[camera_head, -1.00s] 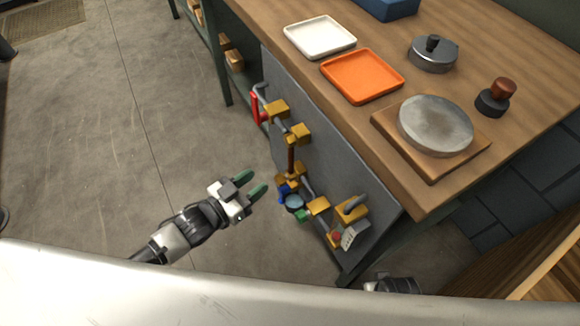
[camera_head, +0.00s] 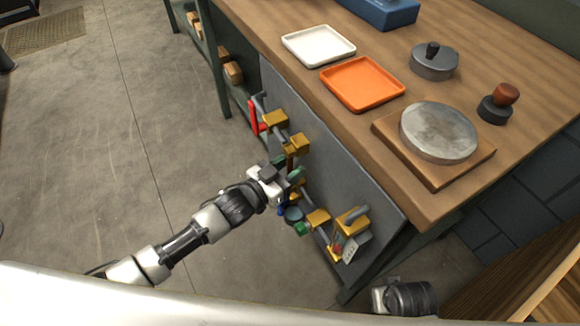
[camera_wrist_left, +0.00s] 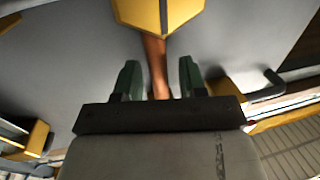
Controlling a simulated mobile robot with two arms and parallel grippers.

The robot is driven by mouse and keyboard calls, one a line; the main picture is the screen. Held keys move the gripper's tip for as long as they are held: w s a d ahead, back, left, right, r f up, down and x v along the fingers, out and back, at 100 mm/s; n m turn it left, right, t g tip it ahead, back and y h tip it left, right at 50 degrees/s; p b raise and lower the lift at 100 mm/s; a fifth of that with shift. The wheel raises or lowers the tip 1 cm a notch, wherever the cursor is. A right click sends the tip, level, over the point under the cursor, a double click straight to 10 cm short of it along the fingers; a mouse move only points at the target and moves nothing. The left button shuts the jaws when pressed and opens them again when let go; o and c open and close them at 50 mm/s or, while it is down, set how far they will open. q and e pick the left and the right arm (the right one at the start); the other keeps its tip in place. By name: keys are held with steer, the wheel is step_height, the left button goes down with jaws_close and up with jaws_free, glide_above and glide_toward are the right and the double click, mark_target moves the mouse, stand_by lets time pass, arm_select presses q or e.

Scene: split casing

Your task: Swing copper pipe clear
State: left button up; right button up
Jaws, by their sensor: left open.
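The copper pipe (camera_wrist_left: 156,68) is a brown tube running from under a yellow block (camera_wrist_left: 158,14) down between my left gripper's fingers in the left wrist view. In the head view a short part of the copper pipe (camera_head: 289,163) shows below a yellow block (camera_head: 298,143) on the grey panel (camera_head: 318,150). My left gripper (camera_head: 288,168) is open at the pipe, with its green fingertips (camera_wrist_left: 158,80) on either side of it. I cannot tell whether they touch it. The pipe's lower part is hidden by the gripper. My right gripper is not clearly seen; part of my right arm (camera_head: 408,297) shows at the bottom.
The panel also carries a red handle (camera_head: 253,117), a blue-grey round part (camera_head: 293,214), a green part (camera_head: 301,228) and more yellow blocks (camera_head: 318,219). The wooden bench top (camera_head: 300,75) overhangs beside it.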

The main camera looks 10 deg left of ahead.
arm_select(q)
steer(key=shift+c, duration=0.3)
jaws_close()
steer(key=shift+w, duration=0.1)
steer(key=shift+w+a+m, duration=0.2)
steer(key=shift+m, duration=0.3)
steer(key=shift+w+a+m, duration=0.25)
steer(key=shift+w+m, duration=0.05)
steer(key=shift+m, duration=0.4)
steer(key=w+m, duration=0.1)
steer(key=m, duration=0.1)
steer(key=w+a+r+m+h+b, duration=0.1)
steer(key=m, duration=0.2)
steer(key=w+a+r+m+h, duration=0.1)
steer(key=m, duration=0.2)
steer(key=shift+a+r, duration=0.1)
steer(key=shift+r, duration=0.1)
arm_select(e)
steer(key=v, duration=0.5)
steer(key=shift+w, duration=0.35)
arm_select(q)
steer(key=shift+r+m, duration=0.1)
steer(key=shift+m, duration=0.2)
arm_select(e)
steer(key=shift+w+r, duration=0.1)
steer(key=shift+r, duration=0.15)
